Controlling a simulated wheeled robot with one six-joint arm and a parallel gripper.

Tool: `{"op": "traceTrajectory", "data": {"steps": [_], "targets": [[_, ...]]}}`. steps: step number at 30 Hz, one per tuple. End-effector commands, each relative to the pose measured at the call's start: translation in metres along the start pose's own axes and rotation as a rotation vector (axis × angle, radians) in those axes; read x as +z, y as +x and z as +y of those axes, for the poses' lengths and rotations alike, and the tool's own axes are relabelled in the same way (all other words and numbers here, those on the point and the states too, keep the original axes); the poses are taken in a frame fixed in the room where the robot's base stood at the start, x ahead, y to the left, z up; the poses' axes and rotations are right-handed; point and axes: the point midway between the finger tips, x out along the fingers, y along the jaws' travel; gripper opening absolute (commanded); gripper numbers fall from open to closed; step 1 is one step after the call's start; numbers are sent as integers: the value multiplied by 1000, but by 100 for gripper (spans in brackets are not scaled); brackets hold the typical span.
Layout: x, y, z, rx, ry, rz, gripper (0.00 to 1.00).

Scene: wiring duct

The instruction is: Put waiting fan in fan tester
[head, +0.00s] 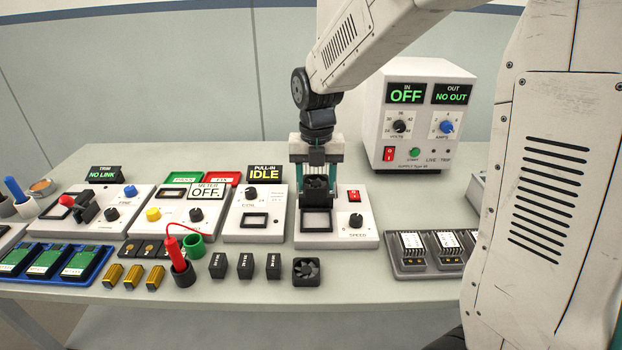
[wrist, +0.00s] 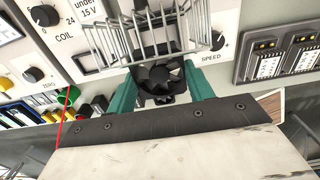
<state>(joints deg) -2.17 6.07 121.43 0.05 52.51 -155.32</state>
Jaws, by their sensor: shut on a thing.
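The fan tester (head: 350,235) is a white sloped box with a SPEED knob, a red switch and a dark-framed square seat (head: 316,222). It stands in the middle of the bench. My gripper (head: 316,186) is above the back of the tester, its teal fingers shut on a black fan (head: 316,190). In the wrist view the held fan (wrist: 158,76) shows between the fingers, by a wire guard (wrist: 150,38). The fan looks above the seat; I cannot tell if it touches the guard. A second black fan (head: 306,271) lies on the bench in front of the tester.
The pull-in unit (head: 254,222) stands close on the left. A power supply (head: 418,115) stands behind right, a grey tray (head: 425,265) to the right. Bench between tester and tray is clear.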

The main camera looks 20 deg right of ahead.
Motion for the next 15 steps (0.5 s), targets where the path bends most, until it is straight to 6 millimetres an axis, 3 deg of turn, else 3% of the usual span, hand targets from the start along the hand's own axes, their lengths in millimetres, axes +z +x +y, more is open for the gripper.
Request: {"op": "traceTrajectory", "data": {"steps": [15], "targets": [[0, 42, 0, -1, 0, 3, 25]]}}
